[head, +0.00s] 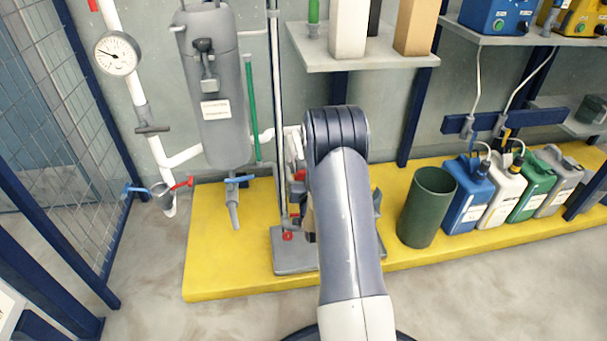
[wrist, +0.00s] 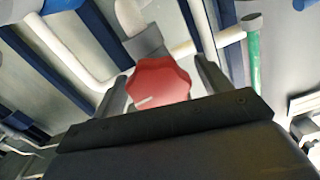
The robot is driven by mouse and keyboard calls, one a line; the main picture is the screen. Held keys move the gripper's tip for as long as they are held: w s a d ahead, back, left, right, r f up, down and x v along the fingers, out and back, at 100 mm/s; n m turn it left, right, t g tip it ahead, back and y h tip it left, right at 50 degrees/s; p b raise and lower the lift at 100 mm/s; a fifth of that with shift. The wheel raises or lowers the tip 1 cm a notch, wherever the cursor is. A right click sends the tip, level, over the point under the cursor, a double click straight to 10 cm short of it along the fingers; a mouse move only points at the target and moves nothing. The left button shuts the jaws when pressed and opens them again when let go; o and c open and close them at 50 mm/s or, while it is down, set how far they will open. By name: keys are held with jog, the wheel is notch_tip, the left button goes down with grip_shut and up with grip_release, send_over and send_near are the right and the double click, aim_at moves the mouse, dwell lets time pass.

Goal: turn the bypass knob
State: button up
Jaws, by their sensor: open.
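A red lobed knob (wrist: 158,86) with a pale pointer line shows in the wrist view, mounted on a grey fitting (wrist: 145,43) of a white pipe. It is the only knob close to my gripper, so I take it as the bypass knob. My gripper (wrist: 161,72) is open, with one dark finger on each side of the knob. I cannot tell whether the fingers touch it. The knob's lower edge is hidden by the gripper body. In the head view my arm hides the gripper and most of the spot around the knob.
A grey tank (head: 218,120) and a pressure gauge (head: 117,54) are on the left. A dark green bin (head: 427,208) and several canisters (head: 468,200) stand on the yellow platform (head: 225,270) to the right. A shelf (head: 350,60) hangs above my arm. The front floor is clear.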

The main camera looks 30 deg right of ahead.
jog(key=p+v, duration=0.2)
jog(key=v, duration=0.8)
jog(key=shift+s, duration=0.4)
jog(key=shift+a, duration=0.1)
jog(key=b+x, duration=0.2)
jog(key=x, duration=0.7)
jog(key=shift+w+f, duration=0.2)
jog(key=shift+w, duration=0.1)
jog(key=shift+c, duration=0.4)
